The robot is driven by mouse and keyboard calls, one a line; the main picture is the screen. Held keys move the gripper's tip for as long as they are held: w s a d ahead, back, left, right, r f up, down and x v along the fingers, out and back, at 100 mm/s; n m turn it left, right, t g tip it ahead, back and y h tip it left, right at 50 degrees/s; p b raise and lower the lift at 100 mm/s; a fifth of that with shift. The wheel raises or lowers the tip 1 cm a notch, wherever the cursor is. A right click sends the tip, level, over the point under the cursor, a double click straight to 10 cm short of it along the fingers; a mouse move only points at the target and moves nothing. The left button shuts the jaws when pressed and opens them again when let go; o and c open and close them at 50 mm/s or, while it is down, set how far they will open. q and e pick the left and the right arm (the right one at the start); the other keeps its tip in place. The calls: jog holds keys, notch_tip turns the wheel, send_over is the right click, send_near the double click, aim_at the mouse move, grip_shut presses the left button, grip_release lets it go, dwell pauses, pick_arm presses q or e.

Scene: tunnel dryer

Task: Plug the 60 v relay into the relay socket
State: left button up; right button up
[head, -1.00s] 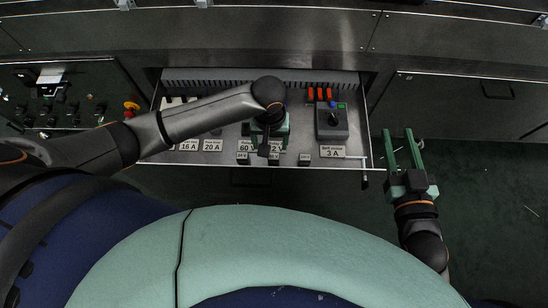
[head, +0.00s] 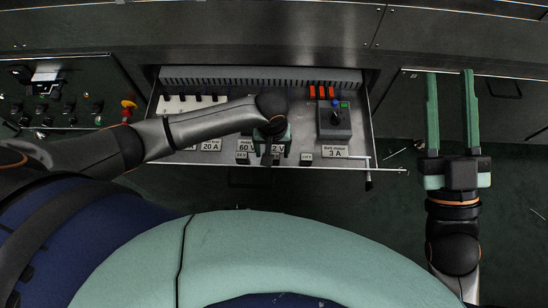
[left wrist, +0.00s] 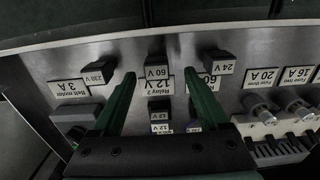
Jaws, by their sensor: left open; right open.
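The 60 V relay (left wrist: 158,71) is a small dark block with a white label, on the front strip of the metal drawer. In the left wrist view it lies between the fingers of my left gripper (left wrist: 158,60), which is open with a gap on both sides. In the head view my left gripper (head: 271,148) hangs over the relay row and mostly hides the relay. I cannot make out an empty relay socket. My right gripper (head: 450,75) is open and empty, right of the drawer.
A 24 V block (head: 242,158) and a 230 V block (head: 306,159) flank the relay. A grey switch box (head: 334,122) and orange parts (head: 321,92) stand at the drawer's right. Fuse holders (left wrist: 262,108) line the other side. A thin rod (head: 369,176) sticks out at the front-right corner.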

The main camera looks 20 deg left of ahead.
pick_arm(q)
jog(key=shift+w+d+f+b, duration=0.1)
jog(key=shift+d+f+b, duration=0.1)
jog(key=shift+f+b, duration=0.85)
jog(key=shift+f, duration=0.95)
pick_arm(e)
jog(key=s+r+n+y, duration=0.4)
jog(key=r+y, duration=0.1)
jog(key=shift+s+a+r+n+t+y, duration=0.25)
jog(key=shift+s+a+n+t+y, duration=0.05)
jog(key=shift+s+a+y, duration=0.15)
pick_arm(q)
grip_shut()
pick_arm(e)
jog(key=shift+w, duration=0.1)
